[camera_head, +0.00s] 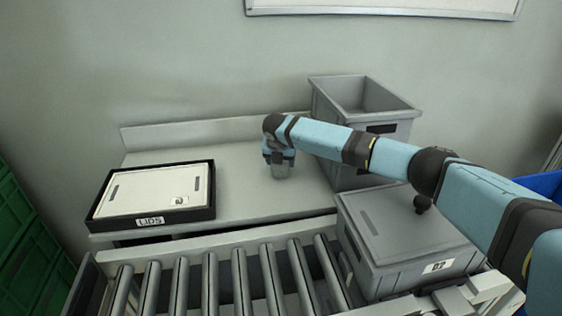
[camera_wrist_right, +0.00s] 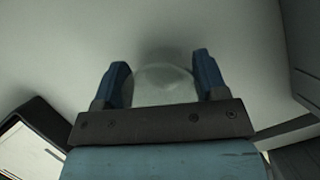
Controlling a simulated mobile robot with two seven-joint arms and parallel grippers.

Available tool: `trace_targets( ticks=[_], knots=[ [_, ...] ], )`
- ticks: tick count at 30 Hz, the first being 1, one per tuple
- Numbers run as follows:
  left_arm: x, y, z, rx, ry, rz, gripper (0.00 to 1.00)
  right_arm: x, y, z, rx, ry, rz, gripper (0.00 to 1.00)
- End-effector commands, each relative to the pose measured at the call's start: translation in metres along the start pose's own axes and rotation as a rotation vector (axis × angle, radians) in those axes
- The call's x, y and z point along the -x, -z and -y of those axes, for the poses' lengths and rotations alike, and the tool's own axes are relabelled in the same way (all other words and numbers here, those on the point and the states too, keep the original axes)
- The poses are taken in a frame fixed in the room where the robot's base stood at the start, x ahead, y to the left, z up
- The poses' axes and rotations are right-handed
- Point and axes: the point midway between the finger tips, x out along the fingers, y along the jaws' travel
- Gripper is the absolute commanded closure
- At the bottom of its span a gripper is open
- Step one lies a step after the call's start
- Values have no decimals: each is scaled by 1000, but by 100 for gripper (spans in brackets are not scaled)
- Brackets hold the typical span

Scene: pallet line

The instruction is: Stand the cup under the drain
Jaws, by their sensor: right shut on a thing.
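A clear, see-through cup (camera_head: 281,172) is at the middle of the pale bench, below the end of my right arm. My right gripper (camera_head: 279,161) points down and is shut on the cup. In the right wrist view the cup (camera_wrist_right: 163,85) sits between the two blue fingers of the gripper (camera_wrist_right: 161,82). I cannot tell whether its base touches the bench. I cannot make out a drain in either view. My left gripper is not in view.
A black tray marked LIDS (camera_head: 149,222) holds a white lid at the bench's left. An open grey crate (camera_head: 340,145) stands right of the cup. The bench between tray and cup is clear.

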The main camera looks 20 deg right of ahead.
Motion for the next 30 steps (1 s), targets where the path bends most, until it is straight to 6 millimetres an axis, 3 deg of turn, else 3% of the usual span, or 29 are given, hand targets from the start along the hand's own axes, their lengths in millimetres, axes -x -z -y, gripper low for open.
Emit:
trace_targets(
  ticks=[10, 11, 13, 14, 23, 30],
  knots=[
    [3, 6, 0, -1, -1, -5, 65, -2, 0, 0, -1, 0, 0, 57],
    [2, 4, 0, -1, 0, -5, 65, -2, 0, 0, -1, 0, 1, 27],
    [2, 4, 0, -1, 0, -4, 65, -2, 0, 0, -1, 0, 1, 11],
    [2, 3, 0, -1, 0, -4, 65, -2, 0, 0, -1, 0, 1, 8],
    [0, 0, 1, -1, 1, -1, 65, -1, 0, 0, -1, -1, 1, 8],
    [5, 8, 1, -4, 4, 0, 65, 36, -2, 0, 0, -3, 2, 8]
  ],
)
